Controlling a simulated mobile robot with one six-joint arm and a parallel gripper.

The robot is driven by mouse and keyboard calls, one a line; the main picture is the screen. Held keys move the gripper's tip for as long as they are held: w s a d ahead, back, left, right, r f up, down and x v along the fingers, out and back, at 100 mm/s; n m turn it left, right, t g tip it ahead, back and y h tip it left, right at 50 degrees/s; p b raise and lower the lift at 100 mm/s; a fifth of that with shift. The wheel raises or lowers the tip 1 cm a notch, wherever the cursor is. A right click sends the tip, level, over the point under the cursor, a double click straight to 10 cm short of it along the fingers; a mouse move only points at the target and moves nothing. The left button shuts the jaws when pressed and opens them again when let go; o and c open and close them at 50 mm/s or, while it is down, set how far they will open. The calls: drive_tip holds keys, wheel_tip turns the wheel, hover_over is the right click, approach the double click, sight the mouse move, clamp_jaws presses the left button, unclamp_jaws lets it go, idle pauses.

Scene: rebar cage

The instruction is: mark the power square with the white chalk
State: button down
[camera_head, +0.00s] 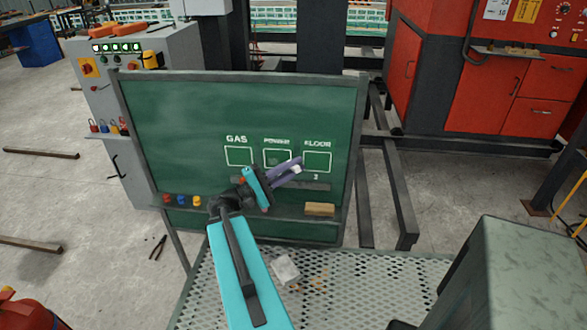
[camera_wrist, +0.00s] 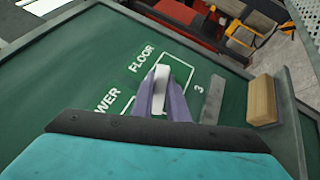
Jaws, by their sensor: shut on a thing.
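My gripper (camera_head: 290,169) is shut on the white chalk (camera_wrist: 160,88), which stands between its two purple fingers. A bit of the chalk (camera_head: 296,169) also shows in the head view. The green board (camera_head: 180,110) carries three outlined squares under the words GAS, POWER and FLOOR. The power square (camera_head: 277,152) is in the middle, its lower part partly hidden by my gripper. In the head view the fingers point right, toward the floor square (camera_head: 317,161). In the wrist view the chalk overlaps the floor square. I cannot tell whether it touches the board.
A wooden eraser (camera_head: 320,209) lies on the board's ledge at the right. Red, blue and yellow pieces (camera_head: 182,200) sit at its left. A grey cabinet (camera_head: 160,60) stands behind left, a red machine (camera_head: 450,90) behind right. A grey box (camera_head: 525,270) is at front right.

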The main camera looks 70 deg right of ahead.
drive_tip(key=shift+w, duration=0.2)
drive_tip(key=shift+w+a+b, duration=0.2)
drive_tip(key=shift+w+a, duration=0.1)
drive_tip(key=shift+w, duration=0.45)
drive_tip(key=shift+w+a+b, duration=0.15)
drive_tip(key=shift+w+a, duration=0.15)
drive_tip(key=shift+w, duration=0.45)
drive_tip(key=w, duration=0.1)
drive_tip(key=w+a, duration=0.1)
drive_tip(key=w, duration=0.1)
drive_tip(key=shift+w, duration=0.15)
drive_tip(key=shift+r, duration=0.1)
drive_tip(key=shift+r, duration=0.65)
drive_tip(key=shift+s+d+b, duration=0.2)
drive_tip(key=shift+s+d, duration=0.1)
drive_tip(key=shift+s, duration=0.55)
drive_tip(key=shift+s+d+b, duration=0.2)
drive_tip(key=shift+s+d, duration=0.05)
drive_tip(key=shift+s, duration=0.6)
